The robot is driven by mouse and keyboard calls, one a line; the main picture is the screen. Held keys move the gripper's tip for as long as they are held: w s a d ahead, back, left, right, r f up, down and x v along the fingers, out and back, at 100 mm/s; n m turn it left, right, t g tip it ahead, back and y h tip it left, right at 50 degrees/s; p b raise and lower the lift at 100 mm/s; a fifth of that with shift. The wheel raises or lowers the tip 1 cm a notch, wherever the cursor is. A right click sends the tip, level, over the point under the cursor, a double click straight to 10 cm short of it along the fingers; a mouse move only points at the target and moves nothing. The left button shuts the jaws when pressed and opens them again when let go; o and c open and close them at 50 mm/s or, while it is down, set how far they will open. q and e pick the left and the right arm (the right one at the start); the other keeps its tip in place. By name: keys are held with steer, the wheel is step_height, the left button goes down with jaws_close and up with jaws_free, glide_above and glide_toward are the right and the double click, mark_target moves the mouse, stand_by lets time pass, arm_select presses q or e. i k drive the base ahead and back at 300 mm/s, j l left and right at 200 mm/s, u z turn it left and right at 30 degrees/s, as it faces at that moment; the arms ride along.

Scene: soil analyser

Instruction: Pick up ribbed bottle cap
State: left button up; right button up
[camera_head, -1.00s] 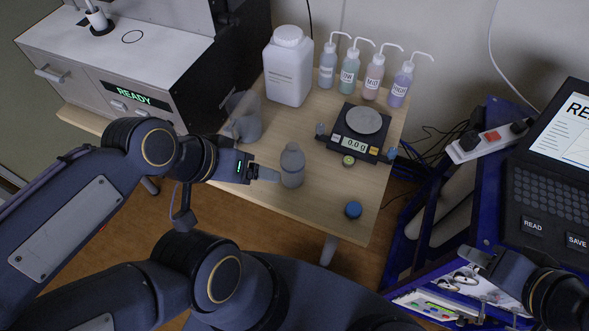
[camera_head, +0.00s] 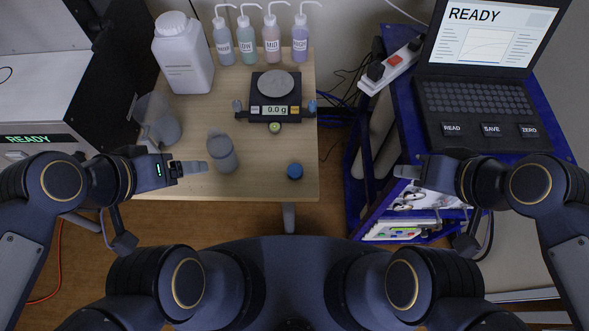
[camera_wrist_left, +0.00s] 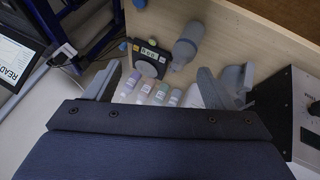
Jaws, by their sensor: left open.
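The blue ribbed bottle cap (camera_head: 295,171) lies alone on the wooden table near its front right corner. A small blue piece of it shows at the top edge of the left wrist view (camera_wrist_left: 139,3). My left gripper (camera_head: 195,167) is to the left of the cap, beside a grey bottle (camera_head: 222,153) that stands between them. In the left wrist view its two fingers (camera_wrist_left: 165,84) are spread apart with nothing held. My right gripper (camera_head: 410,172) is far to the right of the cap, in front of the laptop; its finger gap is not clear.
A scale (camera_head: 276,100) reading 0.0 g stands behind the cap. Several wash bottles (camera_head: 272,38), a white jug (camera_head: 184,58) and a clear beaker (camera_head: 158,122) stand farther back and left. A blue cart (camera_head: 362,150) with a laptop (camera_head: 470,105) is at the right. The table around the cap is clear.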

mark_target(296, 171)
steer(key=u, duration=1.75)
steer(key=k+l+u, duration=0.25)
steer(key=k+l, duration=0.15)
steer(key=k+l+u, duration=0.25)
steer(key=k+l, duration=0.1)
steer(key=k, duration=0.05)
